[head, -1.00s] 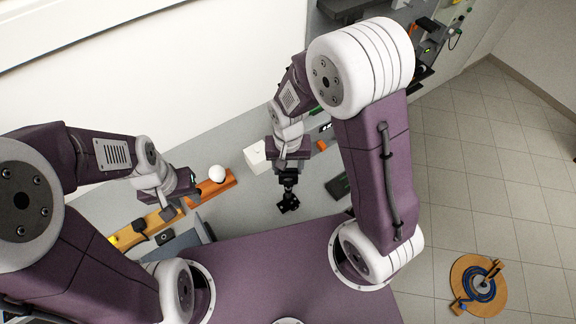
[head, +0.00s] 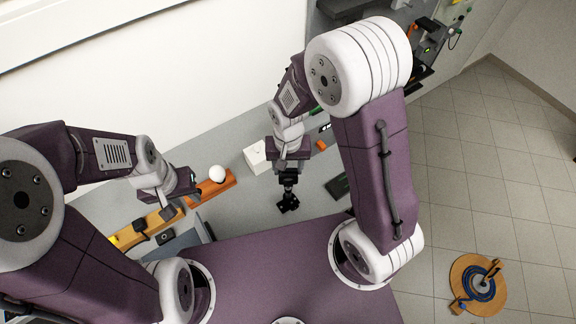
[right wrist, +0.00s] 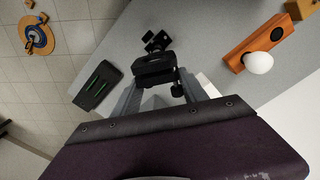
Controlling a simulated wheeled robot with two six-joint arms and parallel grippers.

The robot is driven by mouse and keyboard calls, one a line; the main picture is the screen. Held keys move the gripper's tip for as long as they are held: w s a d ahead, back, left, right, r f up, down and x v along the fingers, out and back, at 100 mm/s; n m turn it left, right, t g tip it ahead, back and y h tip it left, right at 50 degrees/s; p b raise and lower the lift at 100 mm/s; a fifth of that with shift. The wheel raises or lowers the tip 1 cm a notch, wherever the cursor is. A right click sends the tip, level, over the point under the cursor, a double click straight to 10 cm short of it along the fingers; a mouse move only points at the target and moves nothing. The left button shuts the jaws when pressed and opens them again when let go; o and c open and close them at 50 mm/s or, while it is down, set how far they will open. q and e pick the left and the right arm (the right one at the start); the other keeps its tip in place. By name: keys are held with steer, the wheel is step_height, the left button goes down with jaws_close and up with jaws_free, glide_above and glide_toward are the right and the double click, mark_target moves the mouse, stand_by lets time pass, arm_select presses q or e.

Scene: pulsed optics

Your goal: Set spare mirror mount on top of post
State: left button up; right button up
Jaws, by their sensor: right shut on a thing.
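My right gripper (head: 289,172) points down over the grey bench. In the right wrist view its two grey jaws (right wrist: 160,96) are shut on a black mirror mount (right wrist: 154,66), which also shows below the gripper in the head view (head: 289,181). A small black piece (right wrist: 157,40) shows just past the mount, and in the head view (head: 288,203); I take it for the post's base or top. The post's shaft is hidden, and I cannot tell whether mount and post touch. My left gripper (head: 188,192) hangs by the orange rail; its jaws are unclear.
An orange rail (head: 222,187) carries a white ball (head: 217,174). A white block (head: 256,158) stands behind my right gripper. A dark case (right wrist: 97,87) with green strips lies at the bench edge. A tan board (head: 152,221) with dark parts lies at left. Bench around the post is mostly clear.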

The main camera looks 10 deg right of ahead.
steer(key=shift+f+b, duration=0.55)
steer(key=shift+f, duration=0.2)
steer(key=shift+f+b, duration=0.4)
steer(key=shift+f, duration=0.15)
steer(key=o, duration=1.6)
steer(key=shift+r, duration=0.1)
steer(key=shift+o, duration=0.2)
step_height(320, 180, up, 9)
steer(key=shift+s+r+b, duration=0.1)
steer(key=shift+b, duration=0.5)
steer(key=shift+r+p, duration=0.5)
steer(key=shift+p, duration=0.05)
step_height(320, 180, up, 3)
steer(key=p, duration=0.3)
steer(key=shift+f, duration=0.1)
